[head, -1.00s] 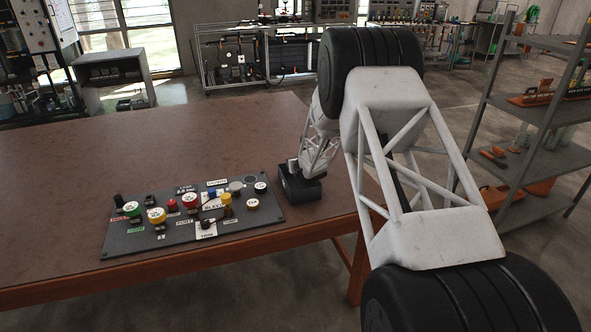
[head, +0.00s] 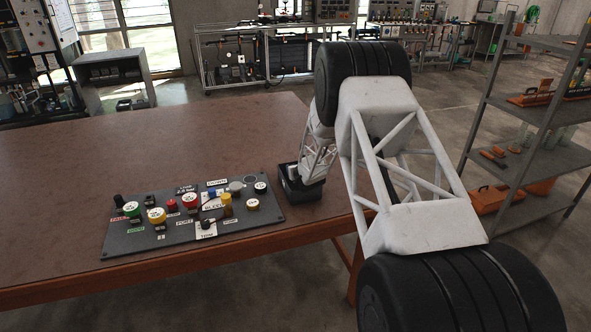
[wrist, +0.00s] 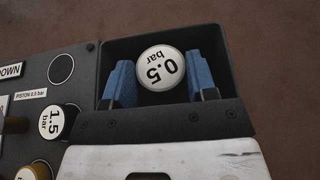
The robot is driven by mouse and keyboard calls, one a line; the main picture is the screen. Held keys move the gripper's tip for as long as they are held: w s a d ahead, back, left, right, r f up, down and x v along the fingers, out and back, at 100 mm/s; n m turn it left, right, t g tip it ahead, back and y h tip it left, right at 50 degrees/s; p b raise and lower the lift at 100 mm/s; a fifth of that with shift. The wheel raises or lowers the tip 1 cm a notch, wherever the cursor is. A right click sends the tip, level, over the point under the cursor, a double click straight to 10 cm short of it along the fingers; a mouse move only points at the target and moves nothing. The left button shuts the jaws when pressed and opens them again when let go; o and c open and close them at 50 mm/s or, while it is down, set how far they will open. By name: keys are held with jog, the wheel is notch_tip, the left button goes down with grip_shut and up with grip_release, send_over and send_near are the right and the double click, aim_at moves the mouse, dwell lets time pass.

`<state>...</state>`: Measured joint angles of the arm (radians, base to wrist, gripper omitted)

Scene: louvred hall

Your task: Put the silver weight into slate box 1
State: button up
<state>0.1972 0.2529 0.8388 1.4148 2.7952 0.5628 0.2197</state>
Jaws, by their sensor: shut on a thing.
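The silver weight (wrist: 161,68) has a round white top marked "0.5 bar". In the wrist view it sits between the two blue fingers of my gripper (wrist: 161,82), which are shut on it. The dark slate box (wrist: 225,108) surrounds the weight and fingers in that view. In the head view the open-topped box (head: 302,192) stands on the table just right of the panel, and the end of my arm reaches down into its opening. Whether the weight touches the box floor cannot be told.
A dark panel (head: 165,240) with several coloured weights, knobs and labels lies left of the box. An empty ring (wrist: 61,69) shows on it. The brown table (head: 120,150) is clear behind. A shelf rack (head: 535,115) stands at the right.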

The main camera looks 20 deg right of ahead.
jog(key=shift+f, duration=0.55)
jog(key=o, duration=1)
jog(key=shift+r, duration=0.65)
jog(key=shift+v, duration=6)
